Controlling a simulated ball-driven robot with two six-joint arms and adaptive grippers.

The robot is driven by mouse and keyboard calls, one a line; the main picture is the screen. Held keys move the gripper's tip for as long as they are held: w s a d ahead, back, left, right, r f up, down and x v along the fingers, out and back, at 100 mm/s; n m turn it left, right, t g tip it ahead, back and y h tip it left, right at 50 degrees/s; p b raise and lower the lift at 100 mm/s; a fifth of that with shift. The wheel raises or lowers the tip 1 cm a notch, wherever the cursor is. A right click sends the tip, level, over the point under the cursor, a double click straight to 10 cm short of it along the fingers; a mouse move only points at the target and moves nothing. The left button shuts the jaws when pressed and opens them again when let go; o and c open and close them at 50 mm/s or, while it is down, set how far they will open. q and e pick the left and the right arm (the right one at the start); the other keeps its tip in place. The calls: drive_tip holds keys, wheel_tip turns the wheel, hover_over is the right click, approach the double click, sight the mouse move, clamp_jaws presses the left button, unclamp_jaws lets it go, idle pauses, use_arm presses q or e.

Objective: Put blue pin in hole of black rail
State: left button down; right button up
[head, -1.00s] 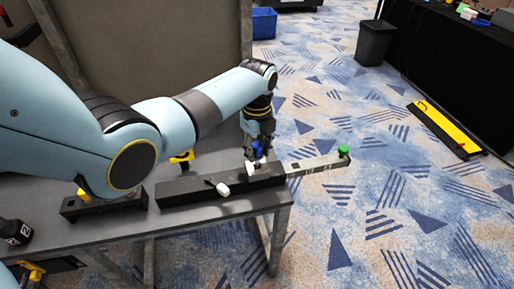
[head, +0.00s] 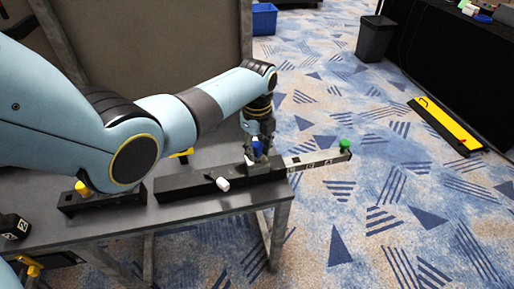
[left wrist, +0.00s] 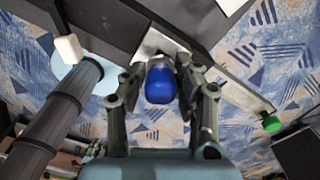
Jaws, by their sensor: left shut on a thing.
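My left gripper (head: 257,148) is shut on the blue pin (left wrist: 159,82), whose rounded blue head sits between the two fingers in the left wrist view. In the head view the blue pin (head: 257,146) is at the right end of the black rail (head: 185,188), which lies on the grey table. The pin's lower end and the hole are hidden, so I cannot tell whether the pin is in the hole. A flat metal bar (head: 318,159) with a green knob (head: 345,144) sticks out from the rail's right end. My right gripper is not in view.
A white-headed piece (head: 222,184) sticks out at the rail's front. A dark block with a yellow knob (head: 82,187) stands left of the rail. The table's (head: 130,226) front edge is close. Carpet lies open to the right.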

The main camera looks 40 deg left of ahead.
use_arm(q)
drive_tip(key=shift+f, duration=0.25)
drive_tip(key=shift+f+b, duration=0.4)
drive_tip(key=shift+b, duration=0.05)
drive_tip(key=shift+f, duration=0.15)
drive_tip(key=shift+c, duration=2.1)
unclamp_jaws()
